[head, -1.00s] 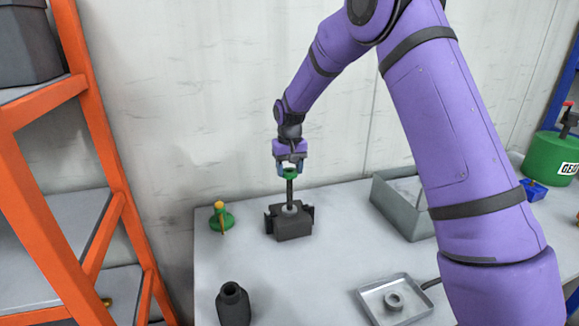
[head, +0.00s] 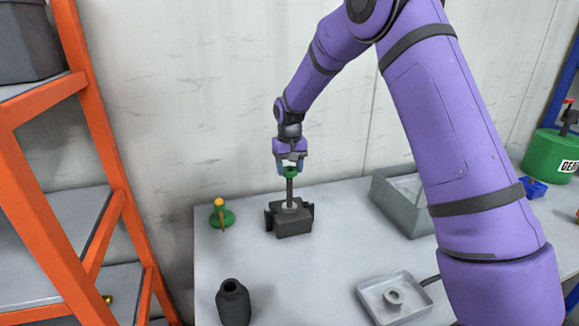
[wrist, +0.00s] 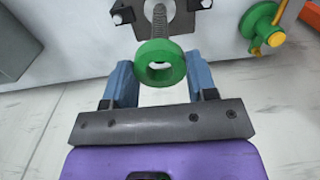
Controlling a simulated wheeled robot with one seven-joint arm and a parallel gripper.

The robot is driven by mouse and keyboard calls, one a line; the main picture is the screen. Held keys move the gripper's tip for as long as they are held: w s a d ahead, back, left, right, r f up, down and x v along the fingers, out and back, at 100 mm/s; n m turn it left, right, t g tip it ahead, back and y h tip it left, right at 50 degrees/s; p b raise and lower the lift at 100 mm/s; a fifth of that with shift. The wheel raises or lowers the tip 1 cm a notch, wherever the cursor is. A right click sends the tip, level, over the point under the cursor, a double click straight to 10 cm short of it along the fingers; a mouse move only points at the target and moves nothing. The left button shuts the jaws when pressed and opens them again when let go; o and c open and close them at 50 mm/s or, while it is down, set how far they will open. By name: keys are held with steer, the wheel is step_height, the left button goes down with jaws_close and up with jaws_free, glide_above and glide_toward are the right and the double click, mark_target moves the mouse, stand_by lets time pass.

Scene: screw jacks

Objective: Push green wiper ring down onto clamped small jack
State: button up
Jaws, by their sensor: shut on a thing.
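The green wiper ring (head: 290,172) is at the top of the upright screw of the small jack (head: 290,192). The jack is held in a dark clamp block (head: 290,225) on the table. My gripper (head: 290,165) is above the jack, its blue fingers shut on the ring. In the wrist view the ring (wrist: 160,62) sits between the two fingertips of my gripper (wrist: 160,75), and the threaded screw (wrist: 160,20) runs away behind it. I cannot tell how far the ring is over the screw.
A green and yellow jack (head: 222,215) stands left of the clamp. A dark bottle (head: 233,303) stands at the front left. A grey open bin (head: 405,205) and a tray (head: 372,290) with a grey ring (head: 394,297) are at right. An orange shelf (head: 75,200) borders the left.

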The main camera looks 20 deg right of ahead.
steer(key=shift+f, duration=3.55)
steer(key=shift+f, duration=0.2)
